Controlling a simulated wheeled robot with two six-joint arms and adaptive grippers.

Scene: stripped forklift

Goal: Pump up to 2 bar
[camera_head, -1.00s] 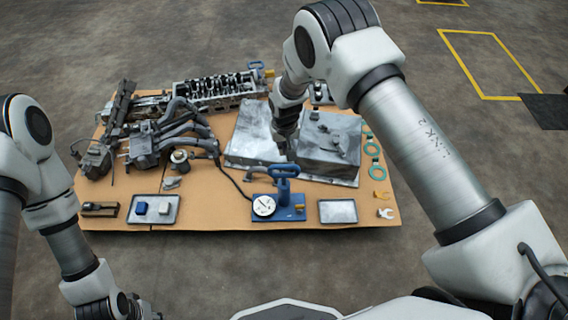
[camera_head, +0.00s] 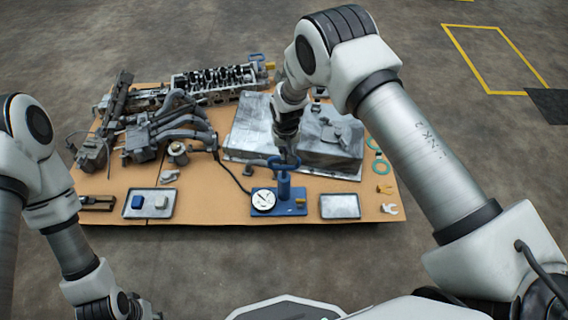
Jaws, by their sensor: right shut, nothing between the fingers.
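A blue hand pump (camera_head: 284,188) stands upright on a blue base near the front middle of the board. Its blue loop handle (camera_head: 272,163) is at the top, raised above the barrel. A round white gauge (camera_head: 263,200) sits on the left of the base; its needle is too small to read. A black hose (camera_head: 232,179) runs from the pump to the back left. My right gripper (camera_head: 285,158) points down at the handle from above and behind, overlapping it in view. Its fingers are shut with nothing between them; contact with the handle cannot be told. My left gripper is out of view.
A tray (camera_head: 126,213) with a blue and a white block lies left of the pump, an empty tray (camera_head: 340,206) to its right. Large grey metal parts (camera_head: 330,145) stand close behind. Engine parts (camera_head: 170,130) fill the back left. Bare board lies in front.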

